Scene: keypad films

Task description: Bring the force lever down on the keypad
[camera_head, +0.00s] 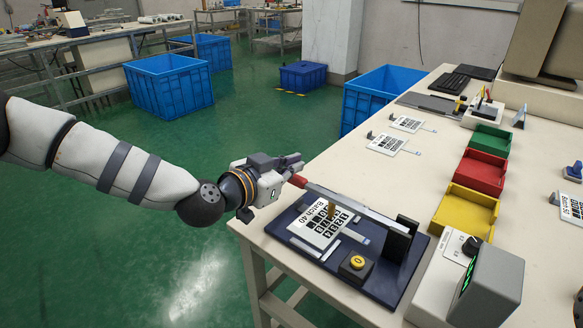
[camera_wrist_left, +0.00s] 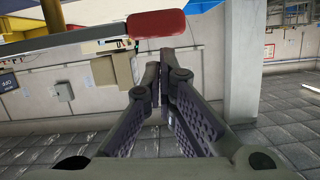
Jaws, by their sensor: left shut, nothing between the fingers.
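The force lever (camera_head: 357,208) is a silver bar with a red handle (camera_head: 298,181), hinged at a black block on the right of a dark blue base (camera_head: 375,290). It spans above the white keypad film (camera_head: 318,226) marked "Batch 40", with a tan peg (camera_head: 332,209) below the bar. I cannot tell whether the peg touches the film. My left gripper (camera_head: 298,161) is shut and empty, just beside the red handle. In the left wrist view, the handle (camera_wrist_left: 157,23) shows above the shut fingertips (camera_wrist_left: 164,58); contact is unclear. My right gripper is not in view.
A yellow button box (camera_head: 356,266) sits on the base's front. Yellow (camera_head: 464,213), red (camera_head: 480,172) and green (camera_head: 489,141) trays and a meter (camera_head: 487,285) stand to the right. More keypad films (camera_head: 387,144) lie farther back on the table. Blue crates (camera_head: 168,85) stand on the floor.

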